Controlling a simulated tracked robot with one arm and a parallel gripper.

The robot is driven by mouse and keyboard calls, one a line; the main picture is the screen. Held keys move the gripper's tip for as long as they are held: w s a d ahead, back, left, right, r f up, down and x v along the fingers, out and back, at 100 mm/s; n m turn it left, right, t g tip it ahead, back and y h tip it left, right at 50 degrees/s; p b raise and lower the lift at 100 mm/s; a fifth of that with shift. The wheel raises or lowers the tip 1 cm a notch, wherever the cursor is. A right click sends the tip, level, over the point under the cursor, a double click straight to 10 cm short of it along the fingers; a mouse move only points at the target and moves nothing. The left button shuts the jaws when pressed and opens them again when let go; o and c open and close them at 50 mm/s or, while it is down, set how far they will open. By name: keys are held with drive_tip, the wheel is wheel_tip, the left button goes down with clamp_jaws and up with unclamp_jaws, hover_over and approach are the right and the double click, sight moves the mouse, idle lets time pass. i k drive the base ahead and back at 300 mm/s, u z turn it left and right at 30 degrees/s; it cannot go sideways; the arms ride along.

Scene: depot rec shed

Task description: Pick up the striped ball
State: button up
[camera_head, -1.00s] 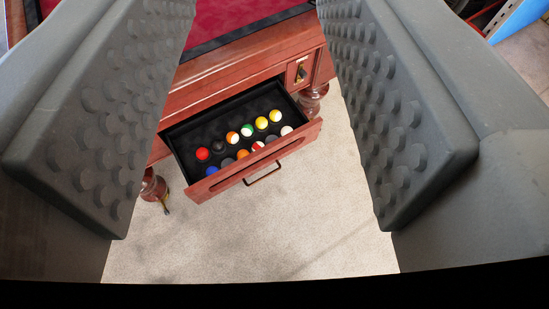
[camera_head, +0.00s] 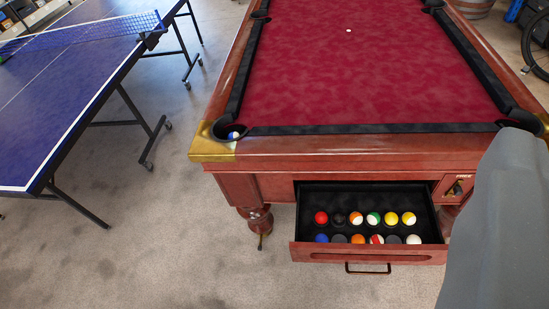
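A blue-and-white ball (camera_head: 234,135), which looks striped, sits in the near left corner pocket of the red-topped pool table (camera_head: 370,70). More balls lie in two rows in the open drawer (camera_head: 318,249) below. Striped-looking ones there are an orange-and-white ball (camera_head: 355,218), a green-and-white ball (camera_head: 373,218) and a red-and-white ball (camera_head: 376,239). A grey part of my gripper (camera_head: 500,230) fills the lower right and covers the table's near right corner. No other finger shows, so its opening cannot be seen. No ball is seen held.
A blue table tennis table (camera_head: 75,75) with a net and dark legs stands at the left. A tiny white ball or spot (camera_head: 348,30) is on the red cloth. The grey floor (camera_head: 160,230) at lower left is clear. A wheel (camera_head: 538,45) shows at far right.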

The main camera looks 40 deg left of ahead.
sight(232, 135)
drive_tip(key=k, duration=1)
drive_tip(key=u, duration=1)
drive_tip(key=i, duration=2.3)
drive_tip(key=z, duration=0.55)
